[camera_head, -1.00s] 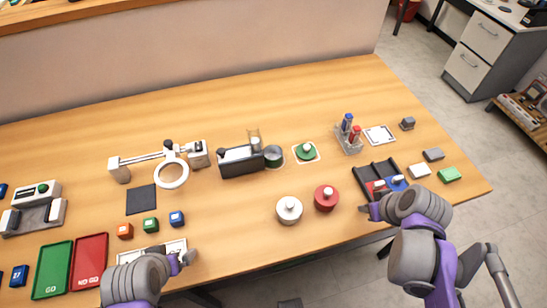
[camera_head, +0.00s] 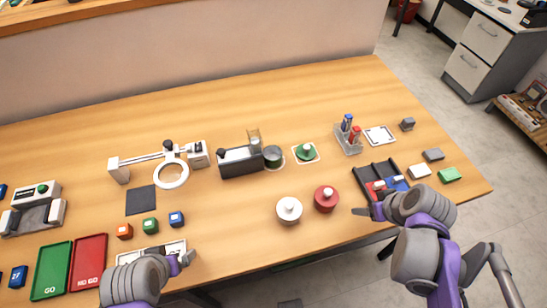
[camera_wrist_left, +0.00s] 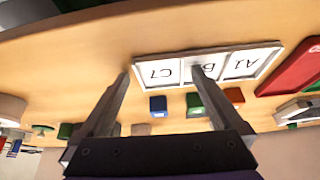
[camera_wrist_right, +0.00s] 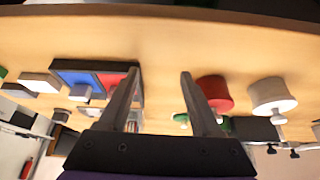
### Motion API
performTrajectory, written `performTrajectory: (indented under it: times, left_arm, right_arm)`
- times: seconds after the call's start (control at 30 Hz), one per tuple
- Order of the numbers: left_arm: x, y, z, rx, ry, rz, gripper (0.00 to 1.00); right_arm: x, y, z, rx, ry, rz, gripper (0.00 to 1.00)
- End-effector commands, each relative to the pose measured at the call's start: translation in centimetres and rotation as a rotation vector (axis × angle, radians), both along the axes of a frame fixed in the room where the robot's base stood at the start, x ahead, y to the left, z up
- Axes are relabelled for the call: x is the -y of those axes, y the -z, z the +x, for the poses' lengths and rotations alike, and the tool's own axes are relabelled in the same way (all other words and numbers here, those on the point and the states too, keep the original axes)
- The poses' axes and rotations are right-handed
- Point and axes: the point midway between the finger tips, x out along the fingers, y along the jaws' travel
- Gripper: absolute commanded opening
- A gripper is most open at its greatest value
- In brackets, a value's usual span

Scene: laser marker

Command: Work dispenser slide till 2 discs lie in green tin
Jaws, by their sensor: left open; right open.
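The dispenser (camera_head: 241,162) is a dark box with a knob at its left end and a clear upright tube at its right, standing mid-table. A round grey-green tin (camera_head: 273,153) stands against its right end; its contents cannot be made out. A green lid (camera_head: 306,152) with a pale knob lies on a white square right of the tin. My left gripper (camera_head: 187,258) is open and empty over the labelled white tray at the front left. My right gripper (camera_head: 362,211) is open and empty near the front edge, right of the red tin. Neither touches the dispenser.
A white tin (camera_head: 289,209) and a red tin (camera_head: 326,199) stand in front of the dispenser. A magnifier lamp (camera_head: 171,175) is left of it. Coloured cubes (camera_head: 150,225) lie at front left. A dark divided tray (camera_head: 361,175) and a marker holder (camera_head: 346,142) are at right.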

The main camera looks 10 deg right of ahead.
Motion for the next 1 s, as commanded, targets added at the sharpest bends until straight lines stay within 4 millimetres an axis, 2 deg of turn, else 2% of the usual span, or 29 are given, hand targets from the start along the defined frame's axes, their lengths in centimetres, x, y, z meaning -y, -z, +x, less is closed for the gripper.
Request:
performTrajectory:
  times: [0.03, 0.37, 1.0]
  left_arm:
    - [0.2, 0.9, -0.7, -0.014, -0.004, -0.013, 1.00]
    - [0.3, 0.1, -0.6, -0.011, -0.004, -0.013, 1.00]
    - [0.2, -6.4, 1.5, 0.027, -0.002, -0.008, 1.00]
  right_arm:
    - [0.0, 0.2, 0.0, -0.001, 0.000, 0.000, 0.65]
    - [0.0, -0.6, 0.0, 0.000, 0.000, 0.000, 0.65]
    - [0.0, -6.5, 0.1, 0.003, 0.000, 0.000, 0.65]
